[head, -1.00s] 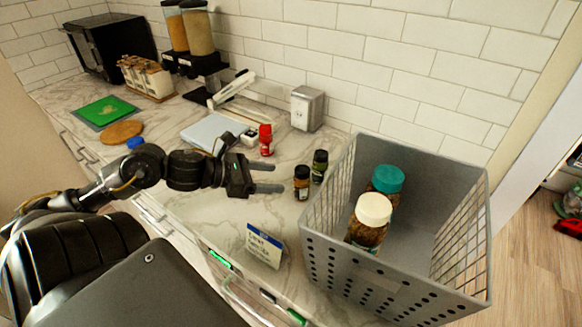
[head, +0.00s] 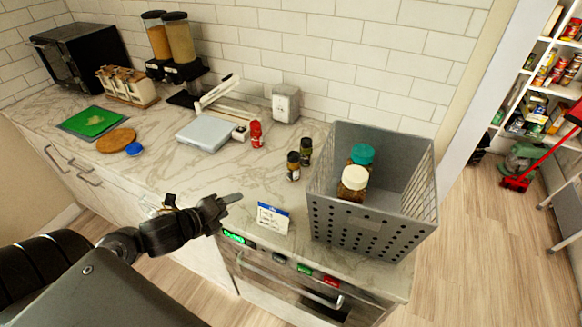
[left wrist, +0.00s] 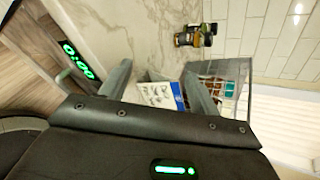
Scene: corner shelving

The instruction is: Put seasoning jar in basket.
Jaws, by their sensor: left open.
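Two small dark seasoning jars stand upright on the counter left of the basket: one with a black lid and orange-brown body (head: 293,168), one with a dark green look (head: 305,152). They also show near the top of the left wrist view (left wrist: 188,39). A red seasoning jar (head: 256,134) stands farther left. The grey basket (head: 360,228) holds a teal-lidded jar (head: 361,155) and a cream-lidded jar (head: 354,180). My left gripper (head: 234,200) is open and empty near the counter's front edge, left of the jars and apart from them. My right gripper is not in view.
A small blue-and-white sign (head: 272,218) stands at the front edge between my left gripper and the basket; it shows between the fingers in the left wrist view (left wrist: 160,95). A white scale (head: 205,134) and metal box (head: 286,104) stand behind.

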